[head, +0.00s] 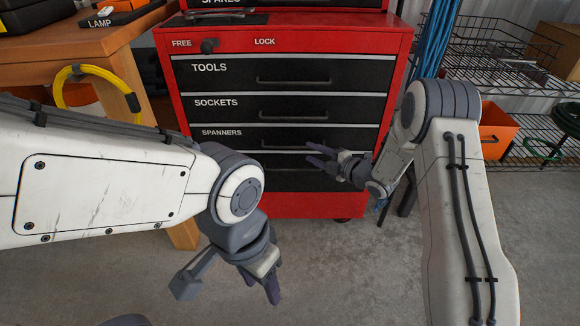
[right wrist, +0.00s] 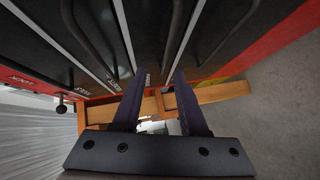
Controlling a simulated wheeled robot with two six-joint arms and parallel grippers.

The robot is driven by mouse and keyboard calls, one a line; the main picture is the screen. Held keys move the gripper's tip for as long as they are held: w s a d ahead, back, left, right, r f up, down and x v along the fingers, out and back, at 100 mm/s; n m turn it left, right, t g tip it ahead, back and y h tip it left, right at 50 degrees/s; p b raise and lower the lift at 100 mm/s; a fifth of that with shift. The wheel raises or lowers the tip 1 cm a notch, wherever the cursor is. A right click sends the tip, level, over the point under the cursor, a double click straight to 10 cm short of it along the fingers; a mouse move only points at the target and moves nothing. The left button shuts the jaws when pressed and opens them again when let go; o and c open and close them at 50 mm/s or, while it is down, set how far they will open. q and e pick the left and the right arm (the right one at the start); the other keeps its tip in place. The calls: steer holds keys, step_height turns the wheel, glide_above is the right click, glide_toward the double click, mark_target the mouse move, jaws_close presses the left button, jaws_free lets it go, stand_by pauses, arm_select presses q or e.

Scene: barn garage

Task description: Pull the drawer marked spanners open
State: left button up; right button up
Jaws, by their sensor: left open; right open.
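The drawer marked SPANNERS (head: 222,133) is the third labelled black front down in a red tool cabinet. It looks shut, flush with its neighbours. Its dark bar handle is partly hidden behind my right gripper (head: 318,155) in the head view. In the right wrist view the open fingers (right wrist: 158,74) point at the cabinet. The spanners handle (right wrist: 168,45) runs between the lines of the fingers, and I cannot tell whether they touch it. My left gripper (head: 271,288) is open and empty, low over the floor in front of the cabinet.
The TOOLS drawer (head: 240,72) and SOCKETS drawer (head: 235,105) above look shut. A dark lock knob (head: 208,46) sits nearer FREE than LOCK. A wooden bench (head: 60,48) with a yellow hose coil (head: 66,88) stands left. Wire shelving (head: 500,60) stands right. The concrete floor in front is clear.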

mark_target(290, 148)
steer(key=shift+n+y, duration=0.3)
steer(key=shift+y, duration=0.1)
steer(key=b+x, duration=0.1)
steer(key=x, duration=0.2)
steer(key=f+b+x, duration=0.1)
steer(key=x, duration=0.2)
steer(key=b+x, duration=0.1)
steer(key=x, duration=0.3)
steer(key=shift+d+f+b, duration=0.1)
steer(key=shift+f+b, duration=0.2)
steer(key=shift+f, duration=0.1)
arm_select(q)
step_height(290, 148, down, 4)
steer(key=shift+f, duration=0.25)
arm_select(e)
jaws_close()
